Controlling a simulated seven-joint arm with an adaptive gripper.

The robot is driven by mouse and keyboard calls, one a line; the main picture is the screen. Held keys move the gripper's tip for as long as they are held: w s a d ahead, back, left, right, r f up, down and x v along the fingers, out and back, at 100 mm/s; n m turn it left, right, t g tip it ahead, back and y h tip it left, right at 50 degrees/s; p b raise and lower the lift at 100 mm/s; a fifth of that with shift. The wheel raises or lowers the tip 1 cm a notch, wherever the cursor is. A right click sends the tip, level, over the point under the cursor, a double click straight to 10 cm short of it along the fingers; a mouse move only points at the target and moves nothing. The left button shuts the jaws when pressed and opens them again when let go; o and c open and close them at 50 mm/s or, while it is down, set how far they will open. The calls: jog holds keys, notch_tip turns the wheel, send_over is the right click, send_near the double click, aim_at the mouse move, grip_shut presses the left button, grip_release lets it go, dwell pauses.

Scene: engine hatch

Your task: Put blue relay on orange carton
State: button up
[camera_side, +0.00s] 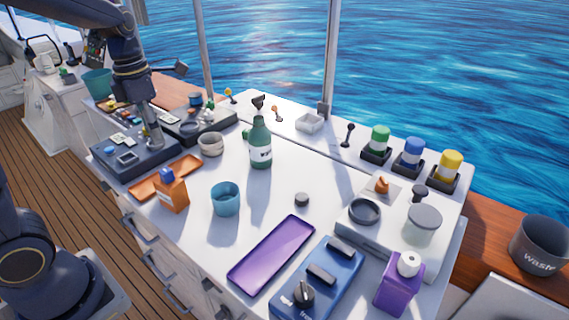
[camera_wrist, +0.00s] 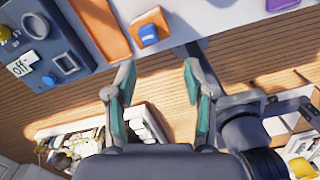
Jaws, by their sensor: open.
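The orange carton (camera_side: 173,196) stands upright on the white counter near its left edge, in front of an orange tray. The small blue relay (camera_side: 167,174) shows at the carton's top and appears to rest on it. In the wrist view the blue relay (camera_wrist: 149,35) overlaps the top of the orange carton (camera_wrist: 152,17), above and between my fingers in the picture. My gripper (camera_wrist: 158,75) is open, with nothing between its fingers, and apart from both. In the side view my gripper (camera_side: 154,138) is up and behind the carton, over the dark blue panel.
The orange tray (camera_side: 152,185) lies behind the carton. A teal cup (camera_side: 225,199), a grey bowl (camera_side: 211,144) and a green bottle (camera_side: 260,146) stand to the right. A purple tray (camera_side: 272,254) lies nearer the front. The dark blue switch panel (camera_side: 130,165) is at the left.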

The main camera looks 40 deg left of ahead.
jog(key=s+d+r+m+t, duration=0.2)
jog(key=s+d+m, duration=0.2)
jog(key=m, duration=1.2)
jog(key=s+d+r+m+t, duration=0.2)
jog(key=s+d+m, duration=0.3)
jog(key=d+m, duration=0.4)
jog(key=m+t, duration=0.1)
jog(key=m, duration=0.6)
jog(key=shift+s+m, duration=0.25)
jog(key=shift+m, duration=0.05)
